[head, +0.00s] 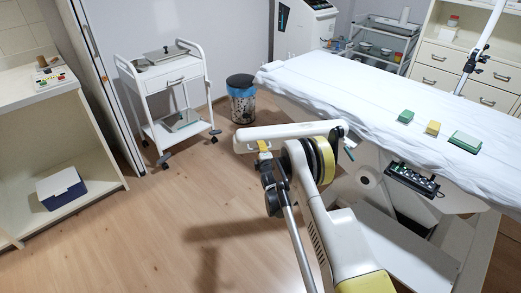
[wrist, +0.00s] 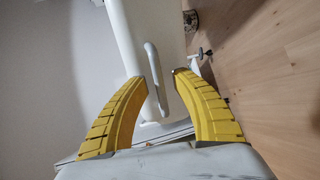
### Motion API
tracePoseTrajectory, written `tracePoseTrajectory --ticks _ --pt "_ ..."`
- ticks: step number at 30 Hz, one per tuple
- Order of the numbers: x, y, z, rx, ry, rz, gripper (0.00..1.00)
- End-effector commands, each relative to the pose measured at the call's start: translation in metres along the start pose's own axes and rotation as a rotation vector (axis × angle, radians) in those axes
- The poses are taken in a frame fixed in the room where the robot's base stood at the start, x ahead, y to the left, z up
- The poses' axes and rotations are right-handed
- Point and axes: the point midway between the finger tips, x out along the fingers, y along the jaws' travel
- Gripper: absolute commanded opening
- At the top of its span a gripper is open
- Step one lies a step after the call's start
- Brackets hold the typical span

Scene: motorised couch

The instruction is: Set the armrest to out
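The white padded armrest (head: 290,131) reaches left from the near side of the couch (head: 340,85), its rounded free end over open floor. In the wrist view the armrest (wrist: 125,35) fills the upper middle, with a slim white handle (wrist: 152,65) on its facing side. My gripper (head: 263,150) is at the armrest's near side, close to the free end. In the wrist view its yellow fingers (wrist: 160,76) are apart, with the handle appearing between the tips. I cannot tell whether they touch it. A green lever (head: 350,153) sits near the armrest's couch end.
A white trolley (head: 172,84) and a speckled bin (head: 242,106) stand beyond the armrest. Green and yellow blocks (head: 433,128) lie on the couch. A blue box (head: 62,188) sits in the left shelf. The wooden floor (head: 150,230) is clear at left and front.

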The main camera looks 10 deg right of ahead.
Motion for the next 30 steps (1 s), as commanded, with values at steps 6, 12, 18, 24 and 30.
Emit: tracePoseTrajectory --ticks 6,12,18,24,30 --pt "-0.027 0.001 0.0 0.0 0.0 0.0 0.32" --pt "-0.06 0.0 0.0 0.0 0.0 0.0 0.32" --pt "-0.074 0.0 0.0 0.0 0.0 -0.001 0.32" --pt "-0.074 0.0 0.0 0.0 -0.001 -0.001 0.32" --pt "-0.075 0.019 0.0 0.039 -0.003 -0.019 0.0"
